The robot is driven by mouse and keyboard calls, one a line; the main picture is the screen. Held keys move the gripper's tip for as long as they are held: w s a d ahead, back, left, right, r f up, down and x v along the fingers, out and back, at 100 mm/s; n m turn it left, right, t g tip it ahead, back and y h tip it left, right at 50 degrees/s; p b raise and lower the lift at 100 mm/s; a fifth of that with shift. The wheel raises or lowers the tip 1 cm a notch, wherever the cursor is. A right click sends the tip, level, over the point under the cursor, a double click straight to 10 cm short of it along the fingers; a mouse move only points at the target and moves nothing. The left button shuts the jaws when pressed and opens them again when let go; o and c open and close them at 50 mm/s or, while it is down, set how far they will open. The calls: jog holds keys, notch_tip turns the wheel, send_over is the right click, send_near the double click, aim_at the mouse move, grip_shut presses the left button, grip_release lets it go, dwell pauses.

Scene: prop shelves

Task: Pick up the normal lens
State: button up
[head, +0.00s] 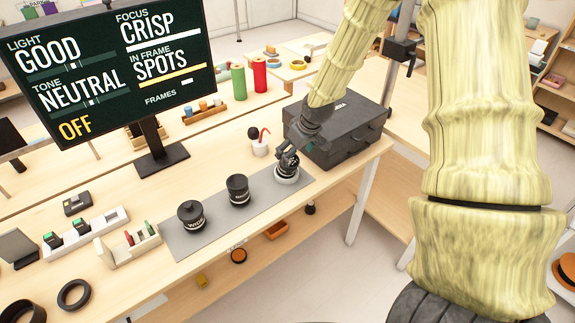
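Three lenses stand in a row on a grey mat (213,246) on the wooden table. The left one is a dark lens (191,218) labelled WIDE. The middle one is a dark lens (238,191) with a light label too small to read for sure; it stands upright and free. The right lens (287,178) has a pale lower ring and is partly hidden by my gripper (288,163). My gripper points down at the right lens's top, with its fingers over or around it. I cannot tell whether they touch or grip it.
A black case (335,132) stands close behind and right of my gripper. A small white pot (259,147) with a red bent stick is behind the lenses. A monitor (110,65) stands at the back left. A white battery tray (85,234) and a pale holder (128,245) lie left.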

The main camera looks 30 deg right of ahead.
aim_at(291, 159)
jog(key=shift+x, duration=1.55)
jog(key=shift+a+p+x, duration=0.25)
jog(key=shift+p+x, duration=0.75)
jog(key=shift+x, duration=0.35)
jog(key=shift+p+x, duration=0.3)
jog(key=shift+x, duration=0.95)
jog(key=shift+s, duration=0.1)
jog(key=c, duration=1.5)
jog(key=shift+r, duration=0.2)
